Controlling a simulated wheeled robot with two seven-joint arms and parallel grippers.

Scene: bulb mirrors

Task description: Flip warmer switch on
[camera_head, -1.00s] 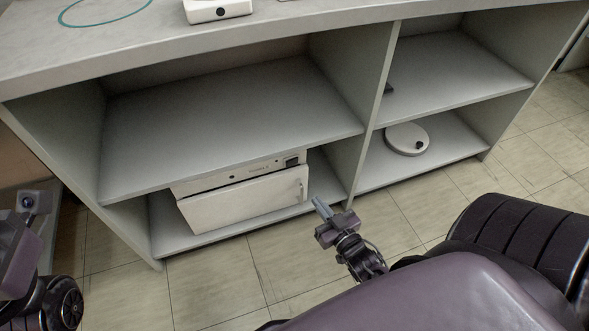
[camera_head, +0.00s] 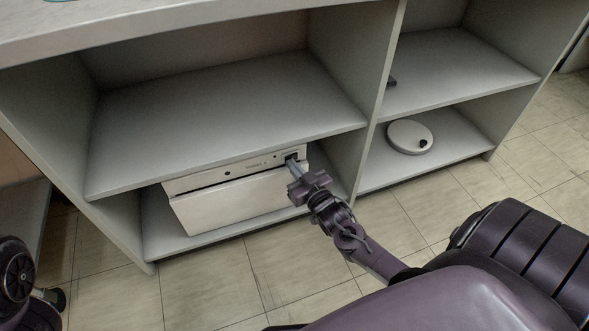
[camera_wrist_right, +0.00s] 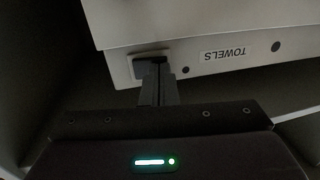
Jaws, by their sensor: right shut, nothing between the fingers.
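The warmer (camera_head: 235,200) is a white box with a control strip along its top front, on the lower left shelf. It also shows in the wrist view (camera_wrist_right: 225,30), upside down, with a "TOWELS" label. Its switch (camera_head: 291,156) is a dark rocker at the strip's right end; in the wrist view the switch (camera_wrist_right: 138,68) is partly covered by my fingers. My right gripper (camera_head: 294,165) is shut and empty, its tips at the switch. In the wrist view the fingertips (camera_wrist_right: 155,68) overlap the switch; whether they touch it and which way the rocker sits, I cannot tell.
The middle shelf (camera_head: 220,115) overhangs the warmer closely. An upright divider (camera_head: 375,100) stands to the right of my right gripper. A round white device (camera_head: 408,136) lies on the lower right shelf. The tiled floor (camera_head: 210,285) in front is clear.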

